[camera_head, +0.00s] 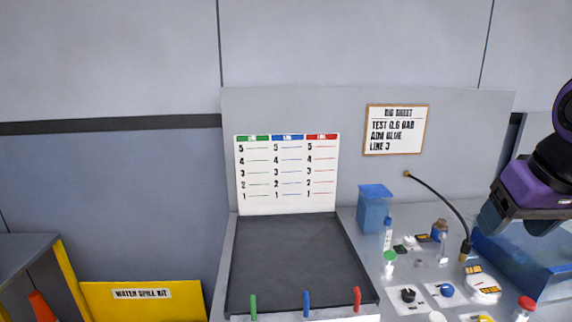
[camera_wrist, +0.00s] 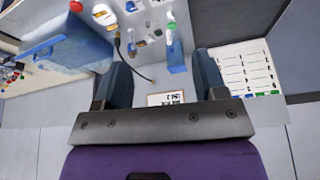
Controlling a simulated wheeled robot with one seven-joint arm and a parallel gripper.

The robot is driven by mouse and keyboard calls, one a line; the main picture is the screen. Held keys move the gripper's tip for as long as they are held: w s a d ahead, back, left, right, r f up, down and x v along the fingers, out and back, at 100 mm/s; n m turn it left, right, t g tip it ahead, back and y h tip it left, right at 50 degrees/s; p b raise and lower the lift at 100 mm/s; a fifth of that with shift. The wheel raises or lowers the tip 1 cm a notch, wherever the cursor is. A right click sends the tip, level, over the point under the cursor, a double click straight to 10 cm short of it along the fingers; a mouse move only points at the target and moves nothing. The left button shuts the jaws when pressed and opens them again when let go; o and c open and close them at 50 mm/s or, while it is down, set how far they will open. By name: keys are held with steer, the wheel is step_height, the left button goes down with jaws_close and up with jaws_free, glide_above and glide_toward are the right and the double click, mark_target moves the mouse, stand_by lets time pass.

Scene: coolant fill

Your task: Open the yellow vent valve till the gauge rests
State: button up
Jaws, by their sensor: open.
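A small yellow part (camera_head: 484,319) shows at the bottom edge of the head view, mostly cut off; I cannot tell whether it is the vent valve. A round white piece with a yellow-and-black label (camera_head: 483,287) lies behind it; I cannot tell whether it is the gauge. My gripper (camera_head: 517,226) is at the right of the head view, raised above the blue bin. In the wrist view my gripper (camera_wrist: 163,72) has its two dark blue fingers wide apart with nothing between them. The valve is not clearly seen in either view.
A translucent blue bin (camera_head: 540,270) stands at right. A blue container (camera_head: 375,207), a black hose (camera_head: 440,198), bottles (camera_head: 388,235) and black (camera_head: 408,295) and blue (camera_head: 447,290) knobs crowd the bench. A dark tray (camera_head: 285,262) at left is bare in the middle, with colored pegs along its front.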

steer(key=shift+n+t, duration=0.3)
steer(key=shift+n, duration=0.1)
steer(key=s, duration=0.1)
steer(key=s+a+r, duration=0.1)
steer(key=s, duration=0.2)
steer(key=shift+s+a+r, duration=0.25)
steer(key=shift+a, duration=0.15)
stand_by(0.4)
